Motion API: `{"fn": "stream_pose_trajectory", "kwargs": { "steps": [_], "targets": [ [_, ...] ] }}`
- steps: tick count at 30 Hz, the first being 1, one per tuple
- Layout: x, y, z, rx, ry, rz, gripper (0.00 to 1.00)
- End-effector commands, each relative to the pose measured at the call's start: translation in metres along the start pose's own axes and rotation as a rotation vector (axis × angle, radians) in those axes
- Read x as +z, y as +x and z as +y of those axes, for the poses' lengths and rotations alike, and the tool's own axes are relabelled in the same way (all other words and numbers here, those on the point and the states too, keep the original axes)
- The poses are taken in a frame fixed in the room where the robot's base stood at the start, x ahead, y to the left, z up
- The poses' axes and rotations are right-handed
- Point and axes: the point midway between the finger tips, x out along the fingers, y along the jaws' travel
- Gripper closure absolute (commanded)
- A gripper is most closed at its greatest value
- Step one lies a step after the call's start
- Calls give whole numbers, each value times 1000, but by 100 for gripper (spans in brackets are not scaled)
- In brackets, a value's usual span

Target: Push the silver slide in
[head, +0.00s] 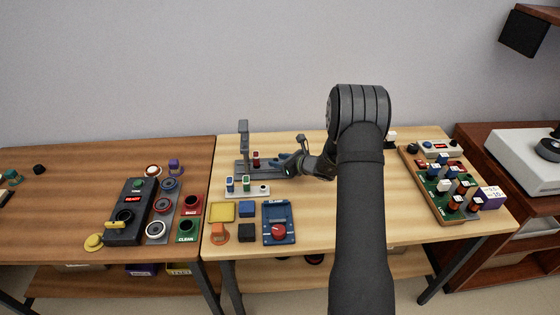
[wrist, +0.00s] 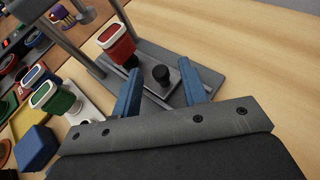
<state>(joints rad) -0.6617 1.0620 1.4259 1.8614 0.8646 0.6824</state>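A grey fixture (head: 240,168) with an upright post stands near the back of the light wooden table; its grey base also shows in the wrist view (wrist: 208,76). A black round knob (wrist: 160,76) stands on this fixture beside a red, white-topped block (wrist: 118,42). I cannot clearly tell the silver slide apart from the grey metal around the knob. My gripper (wrist: 158,72) is open, with its blue fingers on either side of the knob. Whether the fingers touch it is unclear. In the head view my gripper (head: 284,160) is low at the fixture's right side.
In front of the fixture is a white rack (head: 247,193) with blue and green topped blocks. Nearer are yellow, orange and dark blue pieces and a blue box (head: 279,222) with a red knob. A wooden board (head: 440,183) of parts lies at the right.

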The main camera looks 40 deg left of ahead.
Motion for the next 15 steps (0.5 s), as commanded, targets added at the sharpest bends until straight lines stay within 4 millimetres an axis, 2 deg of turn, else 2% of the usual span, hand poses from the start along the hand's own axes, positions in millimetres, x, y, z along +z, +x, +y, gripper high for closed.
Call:
{"fn": "stream_pose_trajectory", "kwargs": {
  "steps": [5,11,15],
  "targets": [
    [0,0,0,0,0,0,60],
    [0,0,0,0,0,0,98],
    [0,0,0,0,0,0,100]
  ]
}}
